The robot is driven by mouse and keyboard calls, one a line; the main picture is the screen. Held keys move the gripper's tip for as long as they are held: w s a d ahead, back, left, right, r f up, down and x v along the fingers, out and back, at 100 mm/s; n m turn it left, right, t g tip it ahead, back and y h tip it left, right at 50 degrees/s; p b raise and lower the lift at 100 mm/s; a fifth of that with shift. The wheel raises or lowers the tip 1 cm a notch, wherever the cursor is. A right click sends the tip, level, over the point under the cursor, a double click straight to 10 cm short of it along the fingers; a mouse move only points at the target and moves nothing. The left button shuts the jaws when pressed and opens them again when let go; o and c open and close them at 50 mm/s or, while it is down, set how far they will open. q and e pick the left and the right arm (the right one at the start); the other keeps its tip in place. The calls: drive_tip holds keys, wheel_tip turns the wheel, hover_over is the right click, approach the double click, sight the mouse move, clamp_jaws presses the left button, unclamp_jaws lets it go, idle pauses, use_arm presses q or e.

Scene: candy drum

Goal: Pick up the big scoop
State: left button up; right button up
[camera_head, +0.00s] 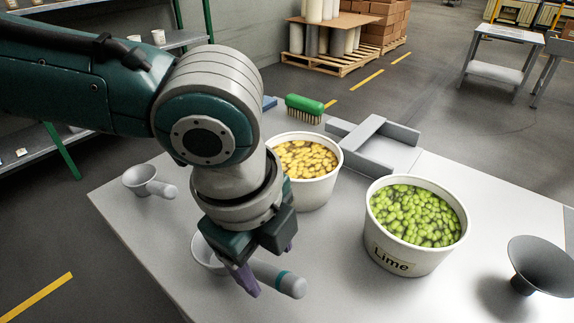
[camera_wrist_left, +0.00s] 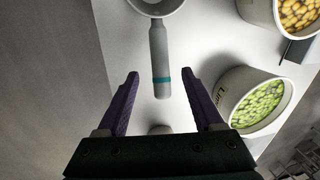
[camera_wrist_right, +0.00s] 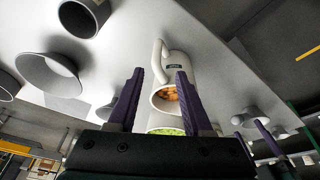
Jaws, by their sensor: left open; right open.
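The big scoop, grey with a teal band on its handle (camera_head: 283,279), lies on the table under my left gripper (camera_head: 266,264); its bowl is partly hidden by the gripper. In the left wrist view its handle (camera_wrist_left: 159,52) points toward me, its end between the open fingers (camera_wrist_left: 162,76). I cannot tell how far above the handle the fingers are. A smaller plain grey scoop (camera_head: 148,184) lies at the table's left.
A tub of yellow candy (camera_head: 315,182) stands just behind my left gripper, and a Lime tub (camera_head: 395,255) is to its right. A grey funnel (camera_head: 540,268) stands at the right. A green brush (camera_head: 304,107) and a grey tray (camera_head: 372,150) are at the back.

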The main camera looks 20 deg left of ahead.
sight(273, 273)
use_arm(q)
drive_tip(key=f, duration=0.3)
drive_tip(key=w+f+b, duration=0.1)
drive_tip(key=f, duration=0.1)
drive_tip(key=shift+d+f, duration=0.2)
drive_tip(key=shift+f, duration=0.15)
drive_tip(key=shift+c, duration=0.3)
clamp_jaws()
